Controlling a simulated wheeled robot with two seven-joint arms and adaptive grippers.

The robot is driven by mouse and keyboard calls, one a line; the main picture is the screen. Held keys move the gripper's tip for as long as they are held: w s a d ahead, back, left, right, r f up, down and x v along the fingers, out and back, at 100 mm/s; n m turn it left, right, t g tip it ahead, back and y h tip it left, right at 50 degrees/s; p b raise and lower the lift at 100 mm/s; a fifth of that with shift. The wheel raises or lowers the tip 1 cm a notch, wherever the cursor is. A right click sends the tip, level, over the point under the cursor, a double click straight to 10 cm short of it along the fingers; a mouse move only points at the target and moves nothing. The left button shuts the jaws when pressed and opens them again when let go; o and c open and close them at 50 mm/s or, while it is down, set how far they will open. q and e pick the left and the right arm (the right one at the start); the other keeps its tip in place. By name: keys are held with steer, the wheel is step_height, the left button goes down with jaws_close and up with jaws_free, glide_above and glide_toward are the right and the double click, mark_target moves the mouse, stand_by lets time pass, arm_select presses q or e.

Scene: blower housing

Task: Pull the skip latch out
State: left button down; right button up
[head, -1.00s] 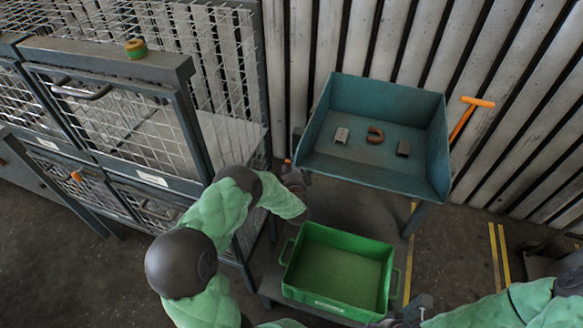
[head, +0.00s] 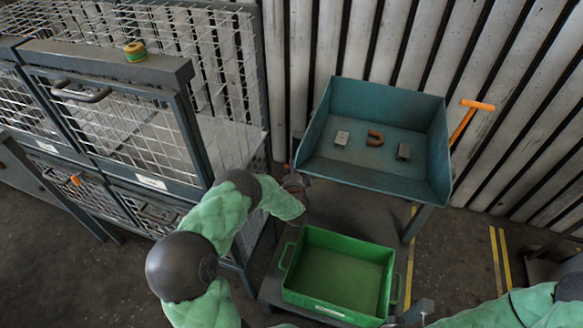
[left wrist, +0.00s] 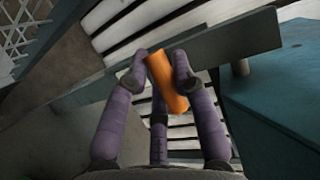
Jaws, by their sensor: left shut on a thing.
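The skip is a blue-green, open, tilted tray (head: 345,172) on a stand against the slatted wall. An orange latch handle (left wrist: 168,84) shows in the left wrist view, beside a grey bar and the blue-green skip side. My left gripper (left wrist: 158,70) is shut on this handle, with its purple fingers on both sides of it. In the head view my left gripper (head: 294,186) is at the skip's left front corner, and the handle is mostly hidden there. My right gripper (head: 415,311) is at the bottom edge, right of the green crate, and its fingers are unclear.
The skip holds a pale block (head: 342,138), a rusty U-shaped piece (head: 375,138) and a grey block (head: 404,151). A green crate (head: 340,312) stands below it. A wire cage (head: 150,70) fills the left. An orange T-handle (head: 477,104) sticks out right of the skip.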

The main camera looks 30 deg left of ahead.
arm_select(q)
steer(key=s, duration=0.1)
steer(key=s+p, duration=0.1)
steer(key=shift+s+d+f, duration=0.2)
steer(key=shift+s+d, duration=0.2)
steer(key=c, duration=1)
jaws_free()
steer(key=shift+s+r, duration=0.1)
steer(key=shift+s, duration=0.05)
steer(key=v, duration=1.2)
